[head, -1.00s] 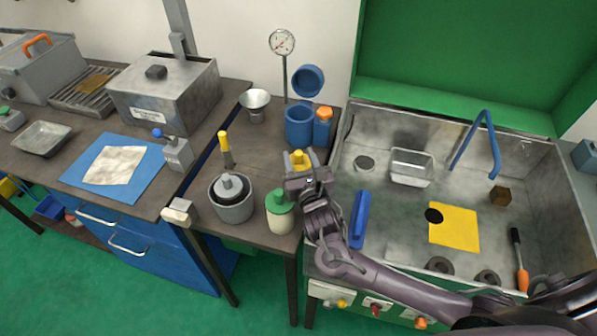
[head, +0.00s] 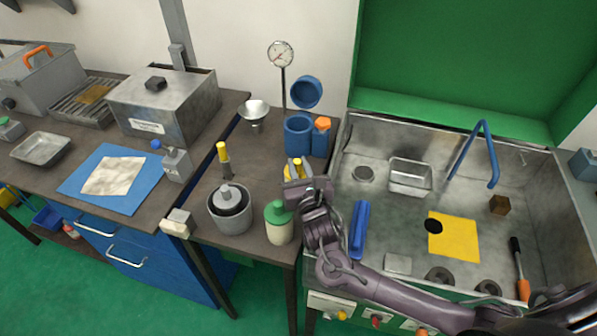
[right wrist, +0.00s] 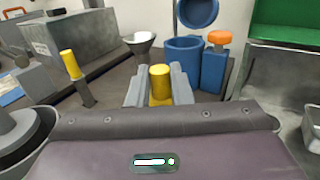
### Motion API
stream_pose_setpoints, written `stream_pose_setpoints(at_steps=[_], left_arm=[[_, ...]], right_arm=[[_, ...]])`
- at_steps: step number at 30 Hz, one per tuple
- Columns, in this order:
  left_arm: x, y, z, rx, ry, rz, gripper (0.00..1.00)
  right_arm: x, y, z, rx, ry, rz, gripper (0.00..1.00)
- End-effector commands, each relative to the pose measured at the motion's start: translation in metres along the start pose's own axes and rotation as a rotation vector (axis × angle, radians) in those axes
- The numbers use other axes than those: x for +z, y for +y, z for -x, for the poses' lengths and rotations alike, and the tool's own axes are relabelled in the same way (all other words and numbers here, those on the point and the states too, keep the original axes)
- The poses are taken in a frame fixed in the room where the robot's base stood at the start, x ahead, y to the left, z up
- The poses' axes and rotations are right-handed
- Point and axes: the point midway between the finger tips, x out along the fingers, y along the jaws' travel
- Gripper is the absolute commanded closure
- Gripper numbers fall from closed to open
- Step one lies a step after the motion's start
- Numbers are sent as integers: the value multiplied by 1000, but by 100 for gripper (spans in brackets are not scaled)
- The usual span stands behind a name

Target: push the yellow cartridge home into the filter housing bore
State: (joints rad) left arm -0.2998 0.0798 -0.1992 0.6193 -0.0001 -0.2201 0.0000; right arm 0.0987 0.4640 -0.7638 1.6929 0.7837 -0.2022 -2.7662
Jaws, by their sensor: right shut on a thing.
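The yellow cartridge (head: 292,170) is held by my right gripper (head: 298,175), close in front of the blue filter housing (head: 299,137). In the right wrist view the cartridge (right wrist: 160,85) stands upright between the two grey fingers, which are shut on it. The housing (right wrist: 184,62) lies just beyond it, slightly right, and the two appear apart. The housing's round mouth faces up and its blue lid (head: 306,92) stands open behind. The inside of the bore and the cartridge's lower end are hidden. My left gripper is not in view.
An orange-capped blue cylinder (head: 322,138) adjoins the housing on the right. A metal funnel (head: 255,112), a yellow-handled tool (head: 223,158), a grey round pot (head: 230,210) and a green-topped bottle (head: 279,225) stand left of my gripper. The steel sink's edge lies to the right.

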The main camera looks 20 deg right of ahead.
Motion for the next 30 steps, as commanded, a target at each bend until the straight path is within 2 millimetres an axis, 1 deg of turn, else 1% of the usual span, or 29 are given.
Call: stream_pose_setpoints(at_steps=[5,8,15,18,21,26,30], left_arm=[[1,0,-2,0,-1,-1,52],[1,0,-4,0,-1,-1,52],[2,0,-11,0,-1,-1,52],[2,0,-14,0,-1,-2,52],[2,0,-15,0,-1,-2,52],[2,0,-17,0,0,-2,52],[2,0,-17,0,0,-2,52]], right_arm=[[28,0,0,1,-6,-2,100],[50,0,0,2,-7,-2,100],[120,0,0,1,-10,-3,100],[145,0,0,1,-9,-2,100],[165,0,0,2,-7,-2,100],[185,0,0,1,-6,-1,100],[192,0,0,0,-3,-1,100]])
